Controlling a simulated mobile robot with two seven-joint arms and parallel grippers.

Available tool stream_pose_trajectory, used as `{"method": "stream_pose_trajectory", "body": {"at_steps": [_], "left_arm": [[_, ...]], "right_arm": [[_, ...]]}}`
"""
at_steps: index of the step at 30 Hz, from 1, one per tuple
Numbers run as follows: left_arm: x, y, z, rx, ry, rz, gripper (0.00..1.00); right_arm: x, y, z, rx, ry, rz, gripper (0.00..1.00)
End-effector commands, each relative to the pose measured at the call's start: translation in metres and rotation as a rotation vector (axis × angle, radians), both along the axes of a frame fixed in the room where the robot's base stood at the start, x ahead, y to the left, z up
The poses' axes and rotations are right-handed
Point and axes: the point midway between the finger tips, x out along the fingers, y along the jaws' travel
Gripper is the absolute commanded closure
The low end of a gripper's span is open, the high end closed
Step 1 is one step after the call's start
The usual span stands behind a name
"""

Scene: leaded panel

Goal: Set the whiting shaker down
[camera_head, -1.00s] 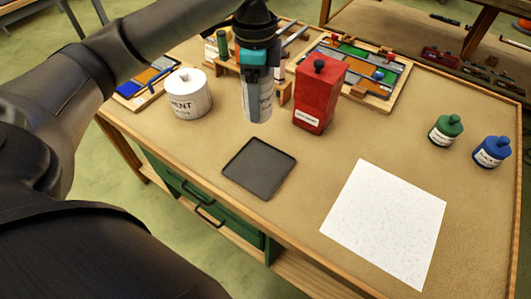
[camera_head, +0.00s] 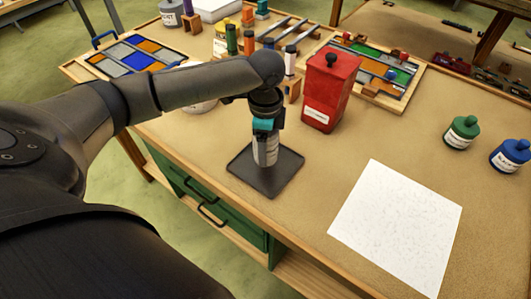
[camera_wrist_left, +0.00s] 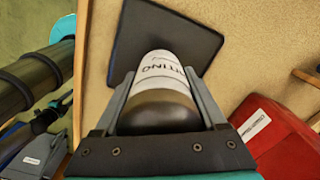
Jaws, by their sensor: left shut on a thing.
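The whiting shaker (camera_head: 265,152) is a pale cylinder with a dark top, held upright in my left gripper (camera_head: 265,132). In the left wrist view the shaker (camera_wrist_left: 160,70) shows part of its label between the two fingers. My left gripper (camera_wrist_left: 160,95) is shut on it. The dark square tray (camera_head: 285,178) lies on the bench under the shaker. The shaker's base appears over the tray's upper part; whether it touches the tray I cannot tell. My right gripper is not in view.
A red canister (camera_head: 328,92) stands right of my left gripper. A white sheet (camera_head: 395,225) lies at the front right, with green (camera_head: 461,132) and blue (camera_head: 510,155) jars beyond. A white pot (camera_head: 200,103) is partly hidden behind my left arm.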

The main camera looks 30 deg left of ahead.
Motion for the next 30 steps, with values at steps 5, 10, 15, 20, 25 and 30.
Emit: {"method": "stream_pose_trajectory", "body": {"at_steps": [5, 10, 15, 20, 25, 30], "left_arm": [[0.001, 0.000, -0.023, -0.001, -0.001, 0.000, 1.00], [0.001, 0.000, -0.024, -0.001, -0.003, -0.001, 1.00], [0.001, 0.000, -0.025, -0.001, -0.001, 0.000, 1.00], [0.000, 0.000, -0.027, -0.001, 0.000, -0.001, 0.16], [0.000, 0.000, -0.027, -0.001, 0.000, 0.000, 0.00], [0.000, 0.000, -0.026, -0.001, -0.001, 0.000, 0.00]], "right_arm": [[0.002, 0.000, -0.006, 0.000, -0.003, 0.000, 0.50], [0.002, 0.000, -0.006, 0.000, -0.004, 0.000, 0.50], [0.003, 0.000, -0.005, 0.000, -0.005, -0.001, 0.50], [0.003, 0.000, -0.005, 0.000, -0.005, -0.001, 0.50], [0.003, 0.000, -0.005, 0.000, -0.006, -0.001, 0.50], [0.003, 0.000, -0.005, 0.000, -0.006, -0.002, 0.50]]}}
